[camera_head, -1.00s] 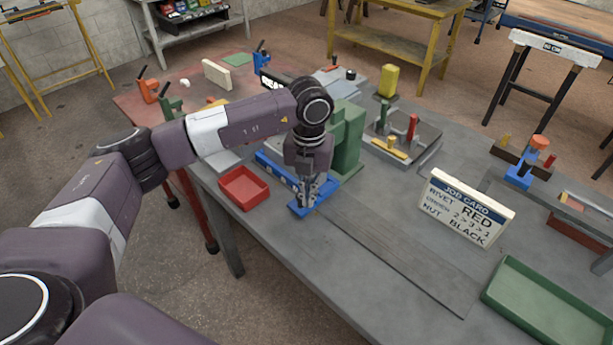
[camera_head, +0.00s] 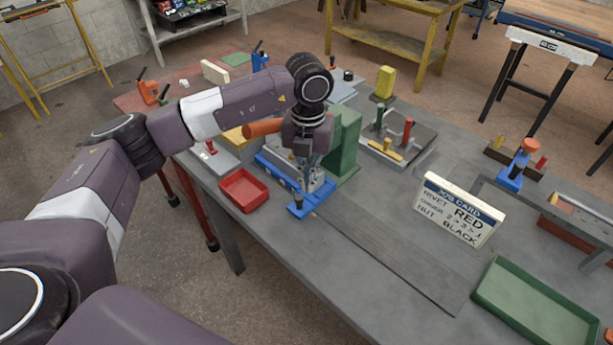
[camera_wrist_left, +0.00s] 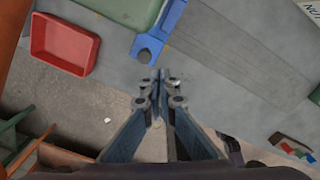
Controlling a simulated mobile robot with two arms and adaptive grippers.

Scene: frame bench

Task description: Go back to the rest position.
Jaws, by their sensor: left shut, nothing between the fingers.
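My left gripper (camera_head: 304,168) is shut and empty. In the head view it hangs over the blue fixture (camera_head: 280,176), in front of a green upright block (camera_head: 345,138). The blue fixture's near end (camera_head: 298,211) shows below my fingers. In the left wrist view my shut fingertips (camera_wrist_left: 161,78) are in the middle, with the fixture's blue end (camera_wrist_left: 148,45) just beyond them. I see nothing between the fingers. Whether the gripper is clear of the fixture's raised parts is hard to tell in the head view. My right gripper is in neither view.
A red tray (camera_head: 244,203) stands left of the fixture, near the bench edge. A grey tray with coloured pegs (camera_head: 425,136) and a yellow block (camera_head: 384,82) stand behind. A job card sign (camera_head: 459,212) and a green tray (camera_head: 540,318) are right. The bench's middle front is clear.

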